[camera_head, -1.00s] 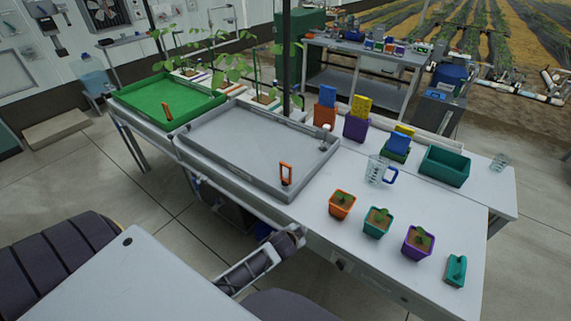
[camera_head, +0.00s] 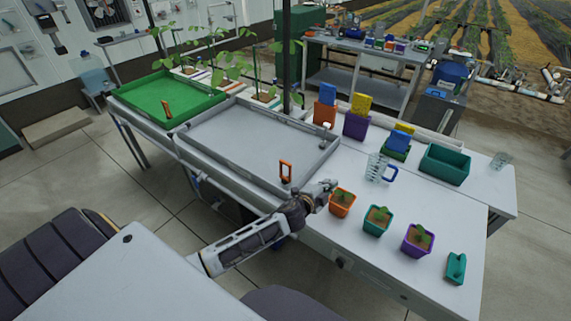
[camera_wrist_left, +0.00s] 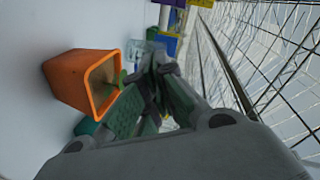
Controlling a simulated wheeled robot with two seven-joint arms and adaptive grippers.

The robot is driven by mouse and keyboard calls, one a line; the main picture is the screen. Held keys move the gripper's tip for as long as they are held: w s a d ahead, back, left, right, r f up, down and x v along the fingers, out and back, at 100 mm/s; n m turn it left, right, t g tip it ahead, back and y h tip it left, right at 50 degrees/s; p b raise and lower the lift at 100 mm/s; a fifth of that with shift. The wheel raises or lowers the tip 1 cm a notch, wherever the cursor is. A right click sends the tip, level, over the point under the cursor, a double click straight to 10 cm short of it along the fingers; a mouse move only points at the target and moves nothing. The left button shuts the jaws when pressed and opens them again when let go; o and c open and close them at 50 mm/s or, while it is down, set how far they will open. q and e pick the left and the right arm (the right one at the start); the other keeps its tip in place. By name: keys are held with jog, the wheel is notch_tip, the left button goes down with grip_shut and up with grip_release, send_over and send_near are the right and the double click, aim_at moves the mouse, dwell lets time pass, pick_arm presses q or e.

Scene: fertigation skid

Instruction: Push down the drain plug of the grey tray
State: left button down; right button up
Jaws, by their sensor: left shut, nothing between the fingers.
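The grey tray (camera_head: 255,145) lies on the white bench, shallow and empty. A small white-topped fitting (camera_head: 325,128) stands at the tray's back right corner. My left gripper (camera_head: 328,187) is shut and empty, above the bench front just right of the plug handle and apart from it. Its fingers also show in the left wrist view (camera_wrist_left: 155,82), beside an orange pot (camera_wrist_left: 82,80). The plug is not seen in the wrist view. My right gripper is not in view.
The orange pot (camera_head: 342,203) with a seedling stands close to my left gripper. A teal pot (camera_head: 376,222) and a purple pot (camera_head: 418,241) stand further right. A clear jug (camera_head: 377,168) with blue handle stands behind. The green tray (camera_head: 170,100) is at the left.

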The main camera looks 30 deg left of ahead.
pick_arm(q)
jog(key=w+d+r+m+g+h, duration=0.35)
jog(key=d+r+m+h, duration=0.6)
jog(key=m, duration=0.75)
jog(key=s+a+m+g+y, duration=0.1)
jog(key=a+m+g+y, duration=0.4)
jog(key=a, duration=1)
jog(key=s+a+m+g+y, duration=0.1)
jog(key=a+m+g+y, duration=0.4)
jog(key=a, duration=1.1)
jog(key=f+m, duration=0.1)
jog(key=m, duration=0.2)
jog(key=shift+s+a, duration=0.3)
jog(key=shift+f, duration=0.1)
